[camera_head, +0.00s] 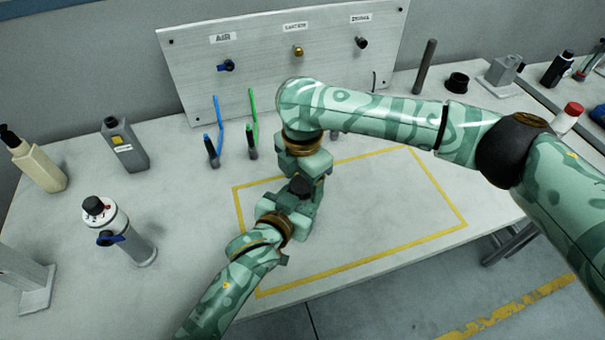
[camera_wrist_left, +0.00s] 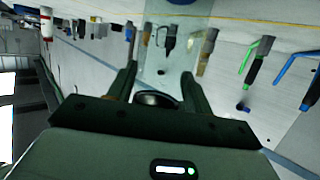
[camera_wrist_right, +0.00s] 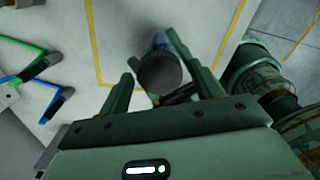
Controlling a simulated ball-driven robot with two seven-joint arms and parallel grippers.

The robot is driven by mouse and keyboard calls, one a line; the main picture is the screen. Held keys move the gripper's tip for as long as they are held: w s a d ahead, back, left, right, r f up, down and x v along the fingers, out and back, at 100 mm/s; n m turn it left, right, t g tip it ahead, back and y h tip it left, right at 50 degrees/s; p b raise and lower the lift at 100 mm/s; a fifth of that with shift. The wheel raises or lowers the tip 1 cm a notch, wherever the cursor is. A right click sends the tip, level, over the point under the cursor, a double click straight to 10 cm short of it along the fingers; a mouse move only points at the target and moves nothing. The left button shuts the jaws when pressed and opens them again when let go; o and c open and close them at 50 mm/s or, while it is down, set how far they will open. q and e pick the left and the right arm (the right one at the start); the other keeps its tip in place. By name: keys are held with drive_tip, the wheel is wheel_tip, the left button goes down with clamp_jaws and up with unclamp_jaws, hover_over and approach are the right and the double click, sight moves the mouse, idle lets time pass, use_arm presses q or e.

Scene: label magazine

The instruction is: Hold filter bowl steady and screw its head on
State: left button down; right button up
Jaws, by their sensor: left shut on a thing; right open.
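The filter bowl is a clear, bluish cylinder (camera_wrist_left: 176,48) between my left gripper's fingers in the left wrist view. My left gripper (camera_wrist_left: 158,85) is shut on it. In the head view the left gripper (camera_head: 292,202) is over the yellow-outlined area, and the bowl is mostly hidden. A dark round cap, apparently the filter head (camera_wrist_right: 160,73), lies between my right gripper's fingers in the right wrist view. A bluish part of the bowl (camera_wrist_right: 160,41) shows just beyond it. My right gripper (camera_wrist_right: 152,72) is open around the cap. Whether its thread is engaged cannot be told.
A panel (camera_head: 190,85) with valves stands behind. A blue-handled tool (camera_head: 212,150) and a green-handled tool (camera_head: 252,140) stand before it. Bottles (camera_head: 40,165) and a capped canister (camera_head: 125,235) are at left. The yellow-outlined area (camera_head: 375,230) is clear to the right.

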drive_tip(key=c, duration=1)
drive_tip(key=o, duration=1.1)
drive_tip(key=shift+o, duration=0.2)
wheel_tip(320, 180, up, 12)
use_arm(q)
drive_tip(key=c, duration=0.5)
unclamp_jaws()
